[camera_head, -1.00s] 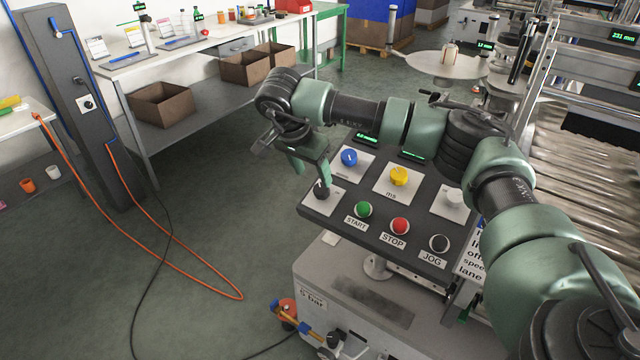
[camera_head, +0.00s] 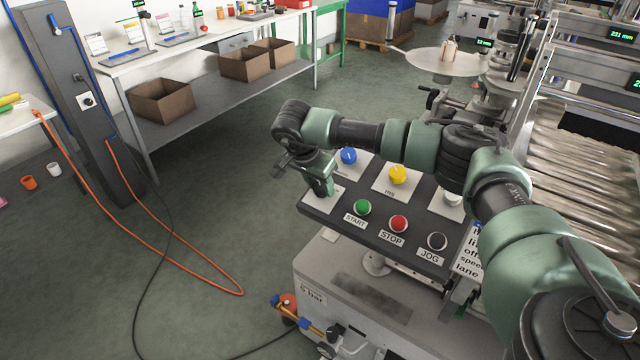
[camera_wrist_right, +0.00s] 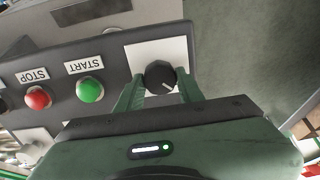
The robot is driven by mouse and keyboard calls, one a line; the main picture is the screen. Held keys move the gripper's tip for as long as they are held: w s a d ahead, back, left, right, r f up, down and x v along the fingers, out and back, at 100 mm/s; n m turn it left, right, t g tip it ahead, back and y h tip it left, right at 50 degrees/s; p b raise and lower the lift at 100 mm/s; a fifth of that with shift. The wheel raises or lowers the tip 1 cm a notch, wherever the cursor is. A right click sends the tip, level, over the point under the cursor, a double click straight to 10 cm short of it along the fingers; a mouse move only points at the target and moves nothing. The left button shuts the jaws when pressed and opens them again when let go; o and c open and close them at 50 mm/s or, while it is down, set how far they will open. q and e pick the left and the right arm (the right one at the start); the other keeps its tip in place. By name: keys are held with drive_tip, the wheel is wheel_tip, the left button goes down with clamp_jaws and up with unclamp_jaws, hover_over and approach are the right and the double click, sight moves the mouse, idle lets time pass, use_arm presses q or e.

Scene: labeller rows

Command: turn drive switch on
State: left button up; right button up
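The drive switch is a round black knob (camera_wrist_right: 160,76) on a white plate (camera_wrist_right: 150,52), at the end of the dark control panel (camera_head: 385,235) beside the green START button (camera_head: 362,207). My right gripper (camera_head: 322,192) is over that left corner of the panel and hides the knob in the head view. In the right wrist view the fingers of my right gripper (camera_wrist_right: 160,84) stand on either side of the knob, open, with a small gap visible. The knob's white pointer line shows near its top edge. My left gripper is in neither view.
The red STOP button (camera_head: 399,224), black JOG button (camera_head: 437,242), blue knob (camera_head: 348,157) and yellow knob (camera_head: 398,174) are close by on the panel. A roller conveyor (camera_head: 575,150) stands at the right. An orange hose (camera_head: 200,262) lies on open floor at the left.

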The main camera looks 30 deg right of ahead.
clamp_jaws()
drive_tip(key=m+b, duration=0.1)
drive_tip(key=m, duration=0.2)
drive_tip(key=shift+f, duration=0.1)
drive_tip(key=m+b, duration=0.2)
drive_tip(key=m, duration=0.2)
drive_tip(key=m+b, duration=0.2)
drive_tip(key=m, duration=0.3)
drive_tip(key=shift+m+g, duration=0.3)
drive_tip(key=shift+m, duration=0.1)
drive_tip(key=m+b, duration=0.1)
drive_tip(key=m, duration=0.4)
drive_tip(key=shift+m, duration=0.3)
